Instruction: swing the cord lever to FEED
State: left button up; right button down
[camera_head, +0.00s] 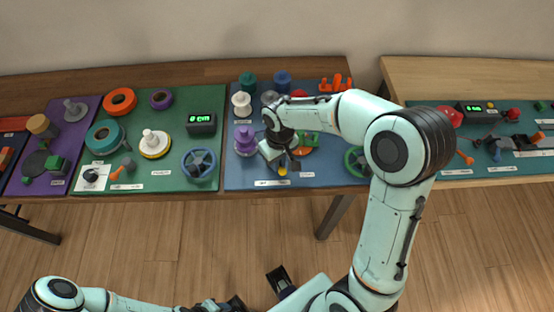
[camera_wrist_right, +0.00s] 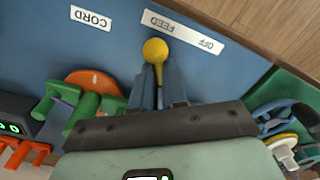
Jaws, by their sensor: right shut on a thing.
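The cord lever has a round yellow knob (camera_wrist_right: 155,49) in the right wrist view, and the knob also shows in the head view (camera_head: 282,171). My right gripper (camera_wrist_right: 160,75) is shut on the lever's stem, with the knob standing out past the fingertips. The OFF/FEED label (camera_wrist_right: 184,33) is upside down in the wrist view. The knob is beside the word FEED, with OFF off to its right. The CORD label (camera_wrist_right: 91,18) lies to the left.
An orange disc (camera_wrist_right: 95,82) with a green block (camera_wrist_right: 92,108) is close beside the gripper. A purple spool (camera_head: 245,141) and a white spool (camera_head: 241,104) stand to the left on the blue board (camera_head: 236,176).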

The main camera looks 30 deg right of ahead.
jog(key=shift+s+f, duration=0.1)
jog(key=shift+s, duration=0.15)
jog(key=c, duration=1.2)
grip_release()
jog(key=shift+o, duration=0.2)
jog(key=shift+w+r, duration=0.1)
jog(key=shift+r, duration=0.3)
notch_tip(320, 180, up, 13)
jog(key=p, duration=0.1)
jog(key=shift+d+p, duration=0.2)
jog(key=shift+p, duration=0.15)
jog(key=shift+f, duration=0.2)
